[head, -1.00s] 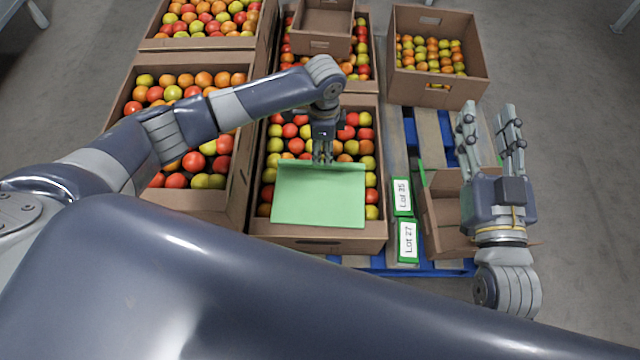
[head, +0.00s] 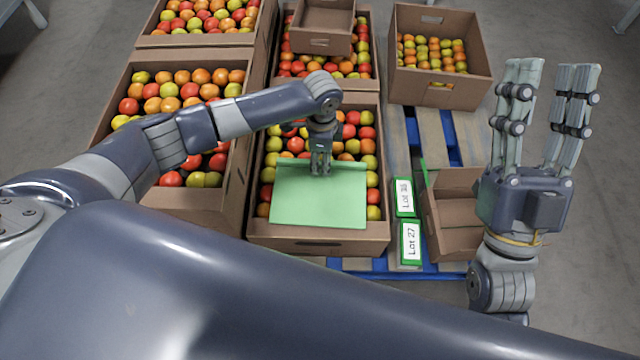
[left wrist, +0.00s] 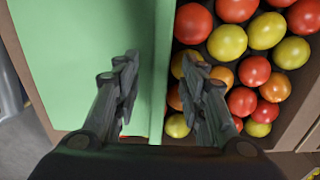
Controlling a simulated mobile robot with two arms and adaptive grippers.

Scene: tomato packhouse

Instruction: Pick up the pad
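The green pad (head: 318,205) lies flat on the tomatoes in the middle front box, with a narrow raised strip along its far edge. My left gripper (head: 320,170) points down at that far edge. In the left wrist view the pad (left wrist: 85,50) is on the left, and the open fingers of my left gripper (left wrist: 161,72) straddle its edge, one over the pad and one over tomatoes. Whether they touch it I cannot tell. My right gripper (head: 548,78) is open and empty at the right, fingers pointing away, above the floor side of the pallet.
The middle front box (head: 320,241) holds tomatoes under the pad. Other tomato boxes stand left and behind. Two lot cards, Lot 35 (head: 404,196) and Lot 27 (head: 410,242), lie right of the box, beside a small brown box (head: 455,240). Open floor lies at the far right.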

